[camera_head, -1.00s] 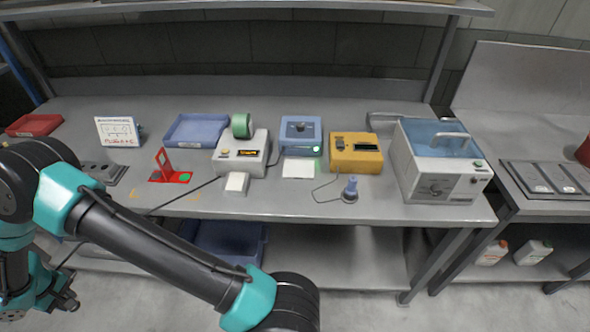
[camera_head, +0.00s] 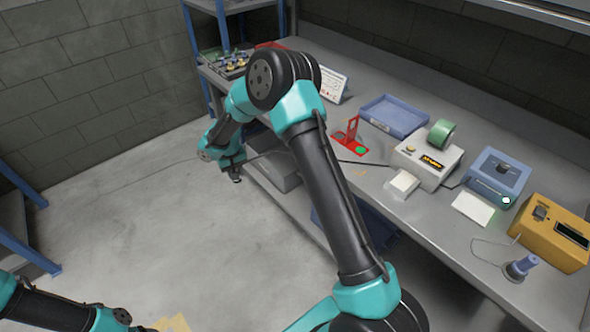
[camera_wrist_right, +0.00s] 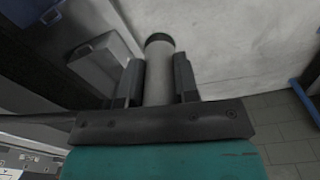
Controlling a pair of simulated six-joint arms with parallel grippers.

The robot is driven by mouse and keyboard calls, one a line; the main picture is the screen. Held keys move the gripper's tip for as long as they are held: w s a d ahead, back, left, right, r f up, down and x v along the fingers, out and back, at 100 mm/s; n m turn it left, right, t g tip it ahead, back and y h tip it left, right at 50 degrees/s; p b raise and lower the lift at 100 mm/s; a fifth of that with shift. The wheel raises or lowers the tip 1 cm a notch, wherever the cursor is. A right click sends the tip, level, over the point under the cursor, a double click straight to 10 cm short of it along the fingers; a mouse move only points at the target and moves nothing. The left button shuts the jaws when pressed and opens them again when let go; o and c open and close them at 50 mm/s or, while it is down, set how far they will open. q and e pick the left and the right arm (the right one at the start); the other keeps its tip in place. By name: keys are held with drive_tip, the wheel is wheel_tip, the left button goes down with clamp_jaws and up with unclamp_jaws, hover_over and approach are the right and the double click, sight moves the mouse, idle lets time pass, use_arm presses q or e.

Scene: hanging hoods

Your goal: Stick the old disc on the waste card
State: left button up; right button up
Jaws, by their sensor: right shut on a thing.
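My right gripper (camera_wrist_right: 158,75) is shut on a pale grey cylinder (camera_wrist_right: 158,52) with a dark end, held between both fingers. In the head view this gripper (camera_head: 235,176) is small and dark, off the bench's left front edge; the cylinder cannot be made out there. A red plate (camera_head: 349,144) with an upright part bears a green disc (camera_head: 362,150). A white card (camera_head: 473,208) lies on the bench front. I cannot tell which is the waste card or the old disc. My left arm shows at the lower left; its gripper is out of view.
The bench holds a white sign (camera_head: 333,84), a blue tray (camera_head: 394,116), a cream box (camera_head: 427,163) with green tape (camera_head: 441,133), a blue box (camera_head: 497,177), a yellow box (camera_head: 555,232) and a violet-handled tool (camera_head: 520,267).

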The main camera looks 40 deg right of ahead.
drive_tip(key=s+d+r+m, duration=0.1)
drive_tip(key=d+r+m, duration=0.2)
drive_tip(key=d+r, duration=0.4)
drive_tip(key=s+d+r+m, duration=0.2)
drive_tip(key=d+r, duration=0.6)
drive_tip(key=r, duration=0.7)
drive_tip(key=shift+r+m, duration=0.4)
drive_tip(key=shift+m, duration=0.1)
drive_tip(key=shift+s, duration=0.1)
